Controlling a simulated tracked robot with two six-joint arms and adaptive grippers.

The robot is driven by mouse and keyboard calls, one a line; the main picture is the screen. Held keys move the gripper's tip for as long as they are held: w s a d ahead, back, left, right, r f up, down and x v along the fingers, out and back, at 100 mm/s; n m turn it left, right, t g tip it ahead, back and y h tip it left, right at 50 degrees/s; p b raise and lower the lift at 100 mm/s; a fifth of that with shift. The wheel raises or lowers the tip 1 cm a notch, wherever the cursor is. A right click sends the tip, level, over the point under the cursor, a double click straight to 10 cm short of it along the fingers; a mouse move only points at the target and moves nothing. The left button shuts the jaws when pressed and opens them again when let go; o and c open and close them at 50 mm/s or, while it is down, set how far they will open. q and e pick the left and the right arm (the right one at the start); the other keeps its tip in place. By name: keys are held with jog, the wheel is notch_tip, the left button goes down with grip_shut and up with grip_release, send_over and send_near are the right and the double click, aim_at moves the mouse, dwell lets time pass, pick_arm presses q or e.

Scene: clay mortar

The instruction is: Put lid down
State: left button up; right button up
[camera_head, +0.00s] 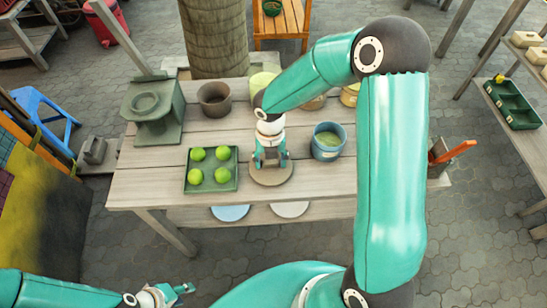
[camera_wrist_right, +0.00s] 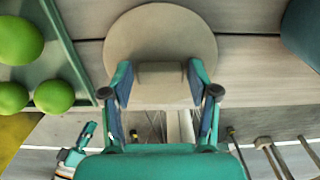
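The lid (camera_head: 271,176) is a round beige disc with a block handle on top, near the front edge of the wooden table (camera_head: 135,190). It appears to lie flat on the boards. The right wrist view shows the disc (camera_wrist_right: 160,28) and its handle (camera_wrist_right: 160,70). My right gripper (camera_head: 271,163) points down over the lid, with one finger on each side of the handle in the wrist view (camera_wrist_right: 160,80). I cannot tell whether the fingers press on it. My left gripper (camera_head: 180,292) is empty, low in front of the table, with its fingers apart.
A green tray (camera_head: 211,187) with several green balls is left of the lid. A blue pot (camera_head: 327,147) with greenish contents stands to its right. A brown pot (camera_head: 214,98) and a grey stand (camera_head: 153,115) are behind. Two discs lie on the lower shelf.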

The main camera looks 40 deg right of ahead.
aim_at(271, 161)
jog(key=shift+o, duration=0.4)
jog(key=shift+w+r, duration=0.1)
jog(key=shift+r, duration=0.5)
notch_tip(271, 161, up, 11)
jog(key=shift+p, duration=0.35)
